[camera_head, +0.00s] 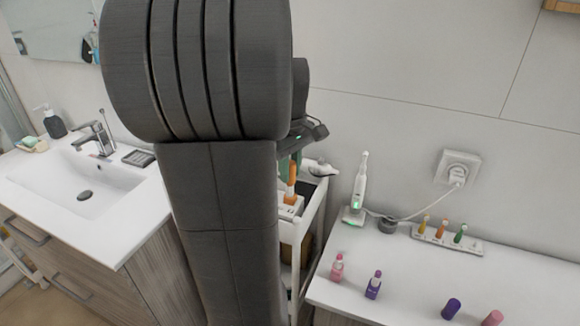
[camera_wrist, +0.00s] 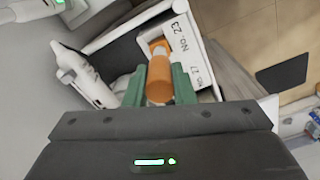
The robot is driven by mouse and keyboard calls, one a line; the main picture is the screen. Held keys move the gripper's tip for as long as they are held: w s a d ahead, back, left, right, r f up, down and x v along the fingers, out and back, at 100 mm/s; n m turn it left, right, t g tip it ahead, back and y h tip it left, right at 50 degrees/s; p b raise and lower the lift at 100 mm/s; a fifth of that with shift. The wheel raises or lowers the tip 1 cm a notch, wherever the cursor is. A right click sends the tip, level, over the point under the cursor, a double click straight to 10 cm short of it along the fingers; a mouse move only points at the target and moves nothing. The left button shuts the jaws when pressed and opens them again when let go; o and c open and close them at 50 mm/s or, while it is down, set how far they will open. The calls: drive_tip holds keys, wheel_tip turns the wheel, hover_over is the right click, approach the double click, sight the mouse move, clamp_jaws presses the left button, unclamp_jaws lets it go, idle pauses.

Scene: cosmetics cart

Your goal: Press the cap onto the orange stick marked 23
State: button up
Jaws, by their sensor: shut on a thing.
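My gripper (camera_wrist: 159,88) has green fingers and is shut on an orange cap (camera_wrist: 159,74), seen in the wrist view. Just beyond the cap, an orange stick (camera_wrist: 158,47) stands in a white holder (camera_wrist: 182,42) marked "No. 23", with "No. 27" beside it. The cap overlaps the stick in this view, so I cannot tell whether they touch. In the head view, orange shows upright above the white holder (camera_head: 290,210) on the cart, next to a green finger. My arm hides much of the gripper there.
The holder stands on a white cart (camera_head: 322,215) with a dark inside. A white device (camera_wrist: 88,80) lies left of the holder. The right counter (camera_head: 405,283) carries a toothbrush (camera_head: 358,190), a strip with several small sticks (camera_head: 447,239) and pink and purple bottles. A sink (camera_head: 80,185) is at left.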

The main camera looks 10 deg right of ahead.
drive_tip(key=shift+f+b, duration=0.9)
drive_tip(key=shift+f, duration=1.05)
idle(1.7)
drive_tip(key=o, duration=1)
drive_tip(key=shift+o, duration=0.5)
drive_tip(key=o, duration=0.4)
drive_tip(key=shift+r, duration=0.1)
drive_tip(key=shift+r+p, duration=3.6)
drive_tip(key=shift+r, duration=0.35)
drive_tip(key=shift+c, duration=0.4)
